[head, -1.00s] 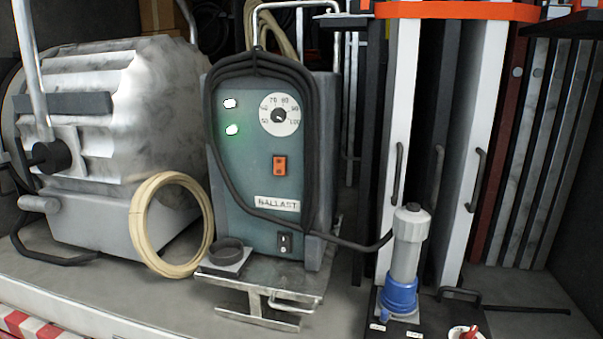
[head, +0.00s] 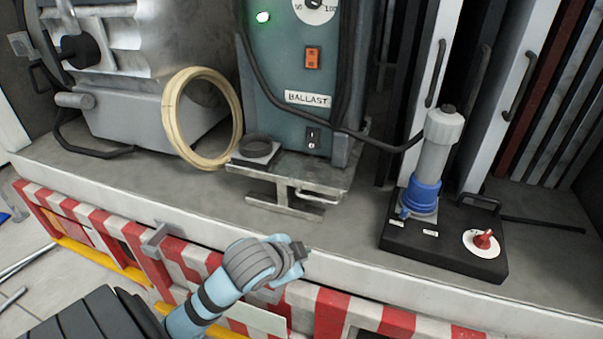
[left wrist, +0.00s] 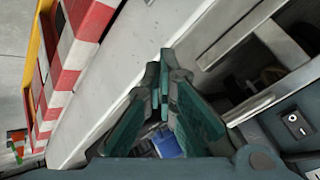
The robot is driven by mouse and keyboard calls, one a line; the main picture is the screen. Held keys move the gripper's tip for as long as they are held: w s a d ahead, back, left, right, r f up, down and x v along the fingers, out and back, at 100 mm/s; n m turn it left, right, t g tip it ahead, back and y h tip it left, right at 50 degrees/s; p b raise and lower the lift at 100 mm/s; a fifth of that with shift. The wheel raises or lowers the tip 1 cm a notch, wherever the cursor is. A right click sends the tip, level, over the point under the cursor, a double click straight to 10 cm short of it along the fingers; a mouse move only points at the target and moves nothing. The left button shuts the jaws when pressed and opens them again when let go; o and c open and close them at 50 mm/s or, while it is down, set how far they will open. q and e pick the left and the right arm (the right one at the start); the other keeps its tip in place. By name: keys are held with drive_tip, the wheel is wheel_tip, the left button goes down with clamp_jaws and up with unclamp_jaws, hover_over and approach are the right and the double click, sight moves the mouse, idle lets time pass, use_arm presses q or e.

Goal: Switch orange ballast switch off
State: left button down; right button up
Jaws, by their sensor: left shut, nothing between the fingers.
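The orange ballast switch (head: 313,58) is on the front of the teal ballast unit (head: 275,70), above the white BALLAST label (head: 308,99). I cannot tell which way its rocker is tipped. My left gripper (head: 300,250) is in front of the shelf edge, below and clear of the unit. In the left wrist view its teal fingers (left wrist: 170,88) are closed together and empty. A black switch (left wrist: 298,123) shows there at the right; it is also low on the unit (head: 312,138). My right gripper is out of view.
A coiled cream cable ring (head: 236,118) leans left of the unit. A metal stand (head: 270,190) juts out below the unit. A black base with a red knob (head: 483,239) and a blue-and-grey connector (head: 423,190) stands at right. Black cable loops around the unit.

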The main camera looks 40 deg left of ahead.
use_arm(q)
drive_tip(key=w+a+r+m+t+y, duration=0.1)
drive_tip(key=w+a+r+m+t, duration=0.15)
drive_tip(key=r, duration=0.45)
drive_tip(key=w+a+r+m+t, duration=0.15)
drive_tip(key=w+r, duration=0.25)
drive_tip(key=r, duration=0.4)
wheel_tip(320, 180, up, 8)
drive_tip(key=w+a+m+t+y, duration=0.1)
drive_tip(key=a+m, duration=0.1)
drive_tip(key=a, duration=0.1)
drive_tip(key=m+t+y, duration=0.2)
approach(307, 66)
drive_tip(key=v, duration=0.8)
drive_tip(key=p+x, duration=0.2)
drive_tip(key=x, duration=1.1)
drive_tip(key=shift+w+a, duration=0.15)
drive_tip(key=shift+w, duration=0.25)
drive_tip(key=shift+w+a, duration=0.2)
drive_tip(key=shift+w, duration=0.35)
drive_tip(key=shift+f, duration=0.1)
